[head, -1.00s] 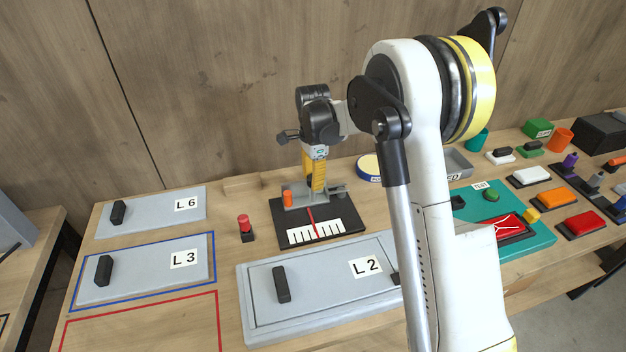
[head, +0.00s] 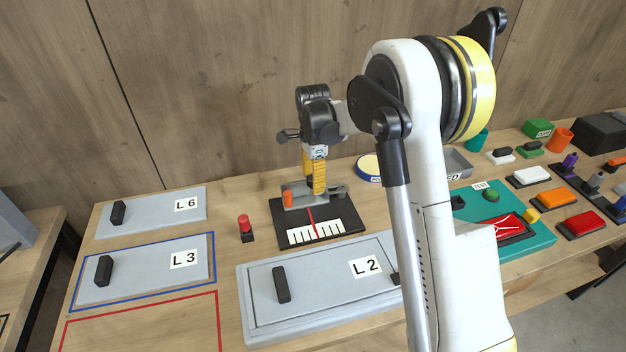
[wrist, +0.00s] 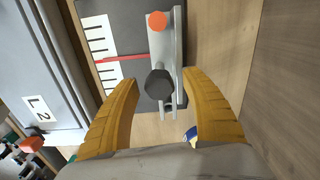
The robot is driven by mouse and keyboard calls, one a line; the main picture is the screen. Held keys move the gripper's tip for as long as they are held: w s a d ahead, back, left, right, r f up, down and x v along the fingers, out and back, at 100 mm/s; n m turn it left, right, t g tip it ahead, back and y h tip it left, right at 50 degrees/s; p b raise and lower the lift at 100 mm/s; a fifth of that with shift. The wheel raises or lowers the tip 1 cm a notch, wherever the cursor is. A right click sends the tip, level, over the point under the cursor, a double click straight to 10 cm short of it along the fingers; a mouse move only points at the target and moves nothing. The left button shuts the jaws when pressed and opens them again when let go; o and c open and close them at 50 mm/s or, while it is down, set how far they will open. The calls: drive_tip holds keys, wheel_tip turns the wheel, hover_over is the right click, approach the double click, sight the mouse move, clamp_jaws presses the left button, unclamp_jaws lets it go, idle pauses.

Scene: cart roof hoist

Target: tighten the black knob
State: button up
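The black knob (wrist: 158,83) is a dark faceted head on a grey metal bracket (wrist: 171,50). In the wrist view it lies between the two yellow fingers of my gripper (wrist: 163,77), with a gap on each side. My gripper is open and holds nothing. In the head view my gripper (head: 314,172) points down over the bracket at the back of a black plate (head: 283,228) and hides the knob. The plate carries a white scale (head: 330,233) with a red pointer (head: 311,217). An orange round piece (wrist: 157,21) sits on the same bracket.
A grey panel marked L 2 (head: 322,290) lies in front of the plate. A red-topped post (head: 244,222) stands to its left. A blue-rimmed round dish (head: 368,166) is to the right. Panels L 3 (head: 140,277) and L 6 (head: 150,213) lie at left.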

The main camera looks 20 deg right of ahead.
wheel_tip(320, 180, up, 12)
idle(0.5)
drive_tip(key=s+r+n+t+b, duration=0.1)
drive_tip(key=s+r+n+t, duration=0.2)
drive_tip(key=s, duration=0.5)
drive_tip(key=s+r+n+t+b, duration=0.1)
drive_tip(key=s+r+n, duration=0.3)
drive_tip(key=s+n, duration=0.3)
drive_tip(key=s+f+n+t, duration=0.1)
drive_tip(key=s+f+n, duration=0.2)
drive_tip(key=s, duration=0.4)
drive_tip(key=s+f+n+t, duration=0.2)
drive_tip(key=s+f+n, duration=0.1)
drive_tip(key=s, duration=0.4)
drive_tip(key=shift+s+f+n+b, duration=0.2)
drive_tip(key=shift+s+n+b, duration=0.2)
drive_tip(key=shift+n+b, duration=0.1)
